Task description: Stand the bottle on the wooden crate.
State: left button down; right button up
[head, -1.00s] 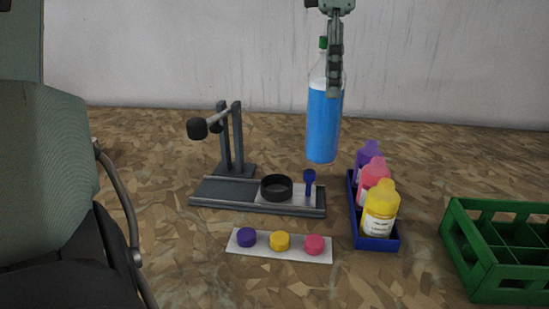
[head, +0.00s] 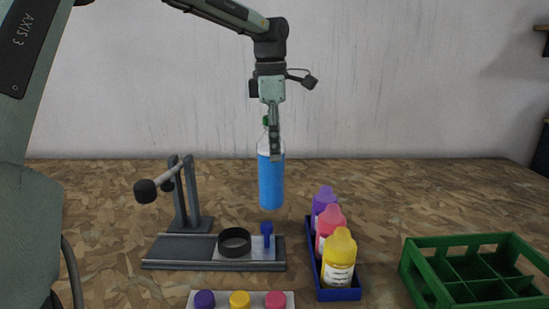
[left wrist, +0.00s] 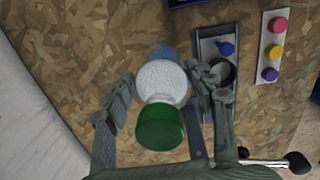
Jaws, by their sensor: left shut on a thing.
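The bottle (head: 271,188) has a clear body, blue liquid and a green cap. It hangs upright in the air above the table, behind the press-like stand. My left gripper (head: 274,150) is shut on its upper part. In the left wrist view the bottle's green cap (left wrist: 160,128) and pale shoulder lie between the two fingers (left wrist: 160,82). No crate of bare wood shows in either view. A green crate with compartments (head: 425,282) stands at the right of the head view, apart from the bottle. My right gripper is not in view.
A blue tray (head: 340,294) holds purple, pink and yellow bottles. Left of it are a grey stand (head: 165,248) with a black ring (head: 234,242) and blue piece (head: 267,235), and a white strip (head: 220,300) with three coloured caps. The back of the table is clear.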

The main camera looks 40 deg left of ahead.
aim_at(271, 165)
pick_arm(q)
jog(key=shift+f, duration=1.8)
jog(key=c, duration=0.6)
grip_release()
jog(key=shift+f, duration=0.1)
jog(key=shift+o, duration=0.2)
